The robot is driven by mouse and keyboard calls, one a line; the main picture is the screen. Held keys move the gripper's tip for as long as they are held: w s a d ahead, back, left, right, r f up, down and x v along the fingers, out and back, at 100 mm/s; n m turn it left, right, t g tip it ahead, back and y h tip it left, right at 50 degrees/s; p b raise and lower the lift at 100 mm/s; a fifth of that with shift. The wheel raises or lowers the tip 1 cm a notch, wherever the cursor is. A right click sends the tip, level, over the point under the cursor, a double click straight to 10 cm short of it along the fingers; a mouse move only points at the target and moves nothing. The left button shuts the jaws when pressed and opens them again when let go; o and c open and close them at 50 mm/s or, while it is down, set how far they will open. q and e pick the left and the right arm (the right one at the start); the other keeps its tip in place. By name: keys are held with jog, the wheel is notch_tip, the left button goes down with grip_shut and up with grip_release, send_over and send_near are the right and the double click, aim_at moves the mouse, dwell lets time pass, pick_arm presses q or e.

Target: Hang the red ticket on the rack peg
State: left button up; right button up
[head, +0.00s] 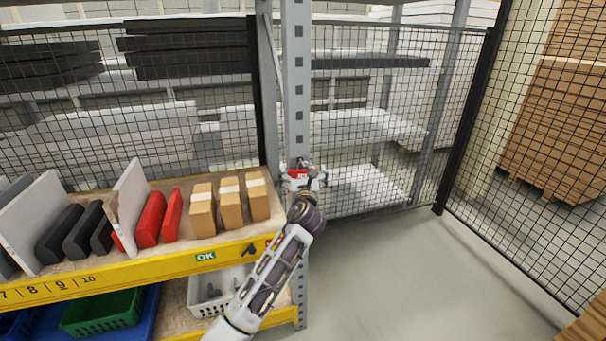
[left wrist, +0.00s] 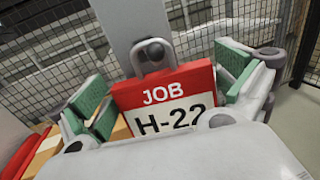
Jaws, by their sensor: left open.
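The red ticket (left wrist: 165,92), with a white lower part reading "JOB H-22", is upright and slightly tilted in front of the grey rack post (left wrist: 135,25). Its top loop appears to be around the dark round-ended rack peg (left wrist: 153,50). The ticket also shows small in the head view (head: 298,173), against the post. My left gripper (left wrist: 165,85) is open. Its green-padded fingers stand to either side of the ticket, apart from it. The ticket's lower edge is hidden behind the gripper body. My right gripper is not in view.
A yellow-edged shelf (head: 150,258) left of the post holds red blocks (head: 151,219), cardboard boxes (head: 230,202) and white dividers. A green basket (head: 102,313) and a grey bin (head: 215,290) are below. Mesh fencing (head: 400,120) stands behind.

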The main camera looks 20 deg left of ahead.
pick_arm(q)
jog(key=v, duration=1.1)
jog(key=shift+s, duration=0.3)
dwell(0.3)
